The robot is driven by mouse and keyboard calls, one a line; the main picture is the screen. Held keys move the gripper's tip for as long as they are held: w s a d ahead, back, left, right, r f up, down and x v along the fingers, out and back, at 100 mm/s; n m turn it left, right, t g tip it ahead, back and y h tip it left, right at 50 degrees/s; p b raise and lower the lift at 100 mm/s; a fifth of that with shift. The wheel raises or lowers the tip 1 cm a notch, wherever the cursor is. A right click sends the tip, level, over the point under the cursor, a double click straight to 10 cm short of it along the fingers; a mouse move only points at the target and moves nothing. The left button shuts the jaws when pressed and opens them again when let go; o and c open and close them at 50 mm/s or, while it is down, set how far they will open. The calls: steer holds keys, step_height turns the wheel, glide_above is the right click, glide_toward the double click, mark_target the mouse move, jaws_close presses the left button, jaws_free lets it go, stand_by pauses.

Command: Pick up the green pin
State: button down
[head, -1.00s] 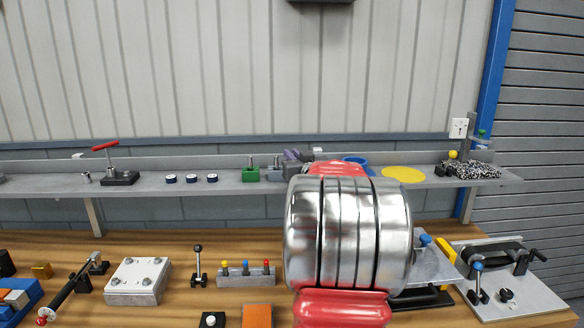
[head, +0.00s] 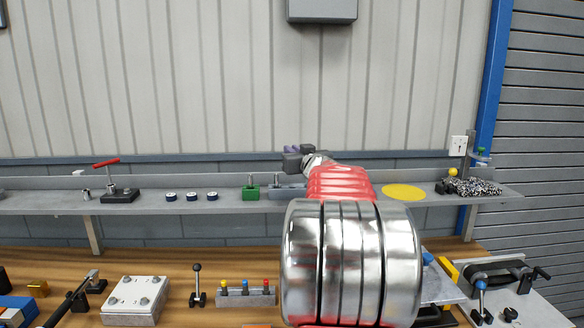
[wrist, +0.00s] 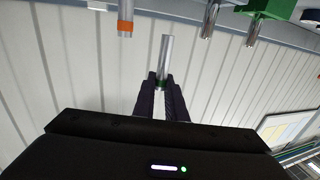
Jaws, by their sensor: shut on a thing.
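In the wrist view, the green pin (wrist: 165,55) is a bright metal rod with a green band at its base. My gripper (wrist: 161,82) is shut on it, with the two dark fingers closed around the banded end. The rod sticks out past the fingertips. In the head view, my gripper (head: 292,151) is above the shelf, behind my red and silver arm. I cannot make out the held pin there. A green block (head: 250,193) with a metal pin in it stands on the shelf, just left of the gripper; it also shows in the wrist view (wrist: 268,7).
A grey block (head: 284,193) stands beside the green one on the shelf (head: 330,202). An orange-banded pin (wrist: 125,20) is close by in the wrist view. A yellow disc (head: 403,192) lies farther right. Air above the shelf is clear.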

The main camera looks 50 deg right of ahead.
steer(key=shift+r, duration=1.45)
steer(key=shift+a+f, duration=0.1)
